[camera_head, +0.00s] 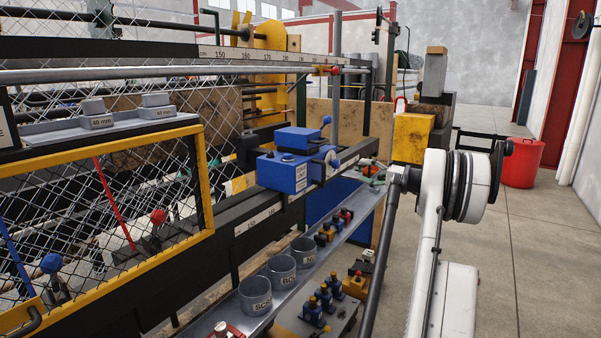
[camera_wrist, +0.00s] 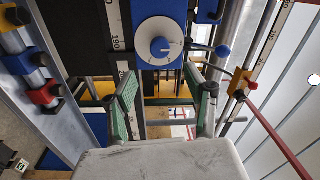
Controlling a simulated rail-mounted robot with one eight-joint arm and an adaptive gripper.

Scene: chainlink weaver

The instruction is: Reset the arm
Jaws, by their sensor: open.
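My gripper (camera_wrist: 165,95) is open in the wrist view, its two green-padded fingers standing apart with nothing between them. A blue housing with a white round dial (camera_wrist: 160,42) lies beyond the fingertips, near the top centre, and the fingers do not appear to touch it. In the head view my white arm stands at the right, beside the machine. Its dark end reaches left towards the machine's rail, and the fingers there are too small to make out.
The blue carriage (camera_head: 287,172) sits on the black scaled rail (camera_head: 255,217). Grey cups (camera_head: 281,270) stand on the metal shelf below. A yellow-framed mesh guard (camera_head: 110,275) fills the left. A red bin (camera_head: 521,163) stands on open floor at right.

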